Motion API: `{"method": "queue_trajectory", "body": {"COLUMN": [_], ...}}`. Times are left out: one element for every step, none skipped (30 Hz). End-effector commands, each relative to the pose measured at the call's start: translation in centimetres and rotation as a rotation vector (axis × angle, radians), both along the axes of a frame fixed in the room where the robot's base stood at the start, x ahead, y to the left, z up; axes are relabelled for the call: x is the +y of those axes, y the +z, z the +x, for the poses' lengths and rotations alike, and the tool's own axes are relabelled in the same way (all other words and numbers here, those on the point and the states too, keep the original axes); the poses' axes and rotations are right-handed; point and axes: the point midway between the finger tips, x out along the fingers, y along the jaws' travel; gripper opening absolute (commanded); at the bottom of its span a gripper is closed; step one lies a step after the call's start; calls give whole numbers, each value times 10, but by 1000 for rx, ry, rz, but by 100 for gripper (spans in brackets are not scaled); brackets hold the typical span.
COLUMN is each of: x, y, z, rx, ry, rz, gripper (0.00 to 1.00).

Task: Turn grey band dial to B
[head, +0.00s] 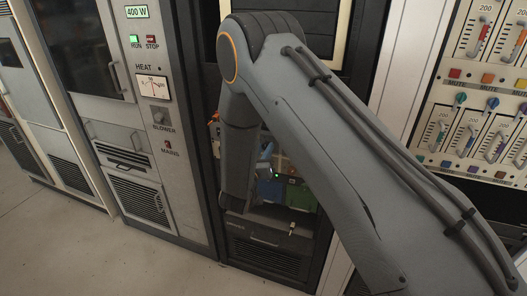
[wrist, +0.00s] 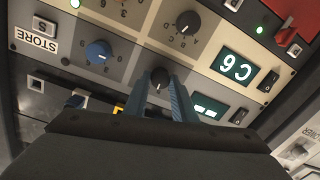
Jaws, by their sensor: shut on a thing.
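My gripper (wrist: 161,84) is shut on a small dark dial (wrist: 159,76) in the middle of the wrist view, one blue-grey finger on each side of it. The scale around this dial is largely hidden by the fingers, so its pointer setting cannot be read. Another dark dial (wrist: 187,22) with letters around it sits above, on the beige panel. A blue dial (wrist: 98,51) is to the left on a grey panel. In the head view my arm hides most of the control panel and the dials.
A lit green display (wrist: 235,67), black rocker switches (wrist: 267,81) and a STORE label (wrist: 38,33) are close by. A red lever (wrist: 295,22) stands out at upper right. The lower rack front (head: 267,240) is vented; slider panels (head: 480,115) are at right.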

Motion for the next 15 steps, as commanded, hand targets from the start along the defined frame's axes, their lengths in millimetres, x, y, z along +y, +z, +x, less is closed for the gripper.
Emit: {"method": "queue_trajectory", "body": {"x": [1, 1, 2, 2, 2, 2, 2, 2, 2, 2, 2, 2, 2, 2, 2], "y": [1, 1, 1, 1, 1, 1, 1, 1, 1, 1, 1, 1, 1, 2, 2], "z": [1, 1, 1, 1, 1, 1, 1, 1, 1, 1, 1, 1, 1, 1, 1], "rx": [10, 17, 26, 33, 39, 47, 51, 57, 63, 67, 71, 76, 78, 80, 84], "ry": [3, 2, 2, 2, 2, 3, 3, 2, 2, 2, 2, 2, 3, 3, 2], "rz": [-31, -51, -77, -95, -112, -134, -148, -164, -180, -193, -202, -215, -224, -231, -239], "gripper": [2, 2, 2, 2, 2, 2, 2, 2, 2, 2, 2, 2, 2, 2, 2]}}
